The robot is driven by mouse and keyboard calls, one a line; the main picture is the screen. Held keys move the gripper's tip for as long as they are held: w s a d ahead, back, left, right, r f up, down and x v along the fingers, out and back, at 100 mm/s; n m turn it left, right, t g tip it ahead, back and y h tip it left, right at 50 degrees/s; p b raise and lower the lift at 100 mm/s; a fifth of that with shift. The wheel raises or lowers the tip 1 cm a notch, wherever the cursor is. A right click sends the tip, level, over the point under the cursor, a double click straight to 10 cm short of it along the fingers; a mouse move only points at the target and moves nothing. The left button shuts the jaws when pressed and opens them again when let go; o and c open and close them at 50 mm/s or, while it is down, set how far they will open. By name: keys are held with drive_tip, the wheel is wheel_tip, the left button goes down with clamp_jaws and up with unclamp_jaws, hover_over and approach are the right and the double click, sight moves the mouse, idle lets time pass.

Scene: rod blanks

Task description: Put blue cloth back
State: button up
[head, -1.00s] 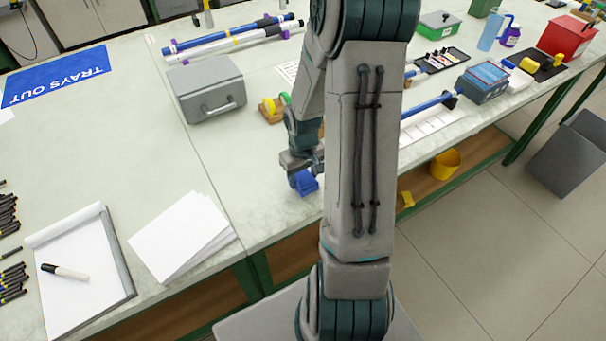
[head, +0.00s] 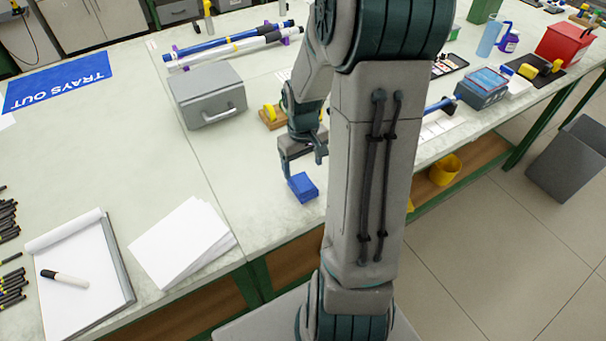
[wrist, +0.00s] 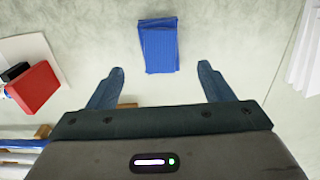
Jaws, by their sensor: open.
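The blue cloth (head: 303,187) is a small folded block lying on the pale bench top near its front edge. In the wrist view the blue cloth (wrist: 158,45) lies beyond my fingertips, roughly centred between them. My gripper (head: 304,165) is above the bench, just behind the cloth in the head view. In the wrist view my gripper (wrist: 160,70) has its two fingers wide apart with nothing between them. The cloth is apart from the fingers.
A grey box with a handle (head: 209,95) stands behind left. A red block (wrist: 33,87) shows at left in the wrist view. The bench around the cloth is clear.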

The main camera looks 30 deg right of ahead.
sight(303, 182)
drive_tip(key=s+a+r+t, duration=0.3)
drive_tip(key=s+a+r, duration=0.9)
drive_tip(key=r, duration=0.3)
drive_tip(key=shift+s, duration=0.25)
drive_tip(key=shift+r, duration=0.1)
idle(0.7)
